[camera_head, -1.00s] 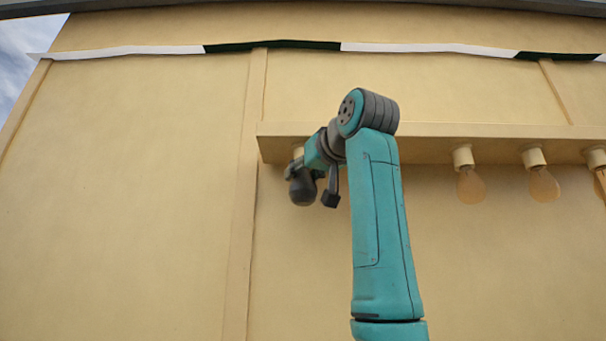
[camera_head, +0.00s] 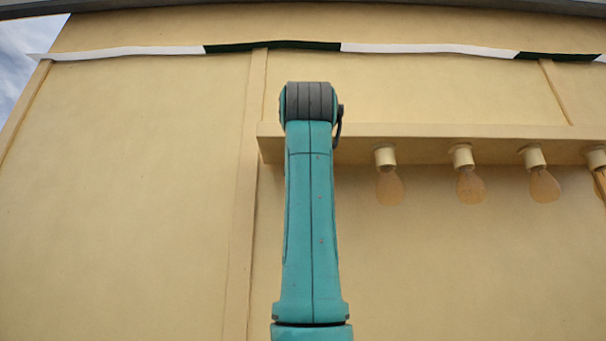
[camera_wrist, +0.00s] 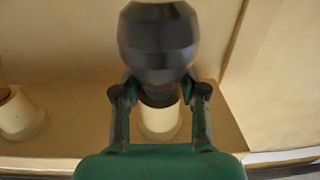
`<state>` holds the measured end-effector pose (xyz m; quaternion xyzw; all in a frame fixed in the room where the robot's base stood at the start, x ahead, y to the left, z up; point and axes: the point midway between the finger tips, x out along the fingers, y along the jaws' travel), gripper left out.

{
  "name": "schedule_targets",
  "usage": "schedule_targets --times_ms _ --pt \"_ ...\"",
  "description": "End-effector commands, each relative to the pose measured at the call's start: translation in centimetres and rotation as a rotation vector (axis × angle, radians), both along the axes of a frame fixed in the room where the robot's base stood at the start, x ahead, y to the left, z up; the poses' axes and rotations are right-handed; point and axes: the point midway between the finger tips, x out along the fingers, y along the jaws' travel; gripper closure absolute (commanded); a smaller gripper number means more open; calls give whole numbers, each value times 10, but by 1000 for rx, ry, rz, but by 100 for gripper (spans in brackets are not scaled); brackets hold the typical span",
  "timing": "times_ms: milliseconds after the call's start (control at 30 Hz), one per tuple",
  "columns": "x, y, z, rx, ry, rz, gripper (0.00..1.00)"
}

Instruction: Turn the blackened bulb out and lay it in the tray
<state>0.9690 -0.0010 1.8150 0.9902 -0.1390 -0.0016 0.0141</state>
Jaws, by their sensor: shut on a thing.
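The blackened bulb (camera_wrist: 158,45) is dark grey to black and fills the upper middle of the wrist view. My gripper (camera_wrist: 158,92) is shut on it, with a finger on each side of its narrow end. A cream socket (camera_wrist: 160,122) shows just beyond that end, in line with it. I cannot tell whether the bulb still touches the socket. In the head view my arm hides the blackened bulb, its socket and most of my gripper. The tray is not in view.
Clear bulbs hang from sockets along a cream ledge (camera_head: 430,130); the nearest bulb (camera_head: 389,187) is just right of my arm. A neighbouring socket (camera_wrist: 20,115) is at left in the wrist view. The wall (camera_head: 130,190) left of my arm is bare.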

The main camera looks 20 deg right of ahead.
Motion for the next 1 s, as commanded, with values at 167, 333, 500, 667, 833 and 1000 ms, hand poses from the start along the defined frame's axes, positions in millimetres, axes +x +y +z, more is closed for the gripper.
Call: schedule_targets --times_ms 167,333,500,667,833,1000 --pt "2 2 -2 -1 8 -122 83" --pt "2 2 -3 -1 9 -244 83" --pt "2 2 -3 -2 10 -370 83" --pt "2 1 -2 -1 9 -478 83" --pt "1 0 -2 -2 6 -519 83" --pt "1 0 -3 -1 7 -519 56"
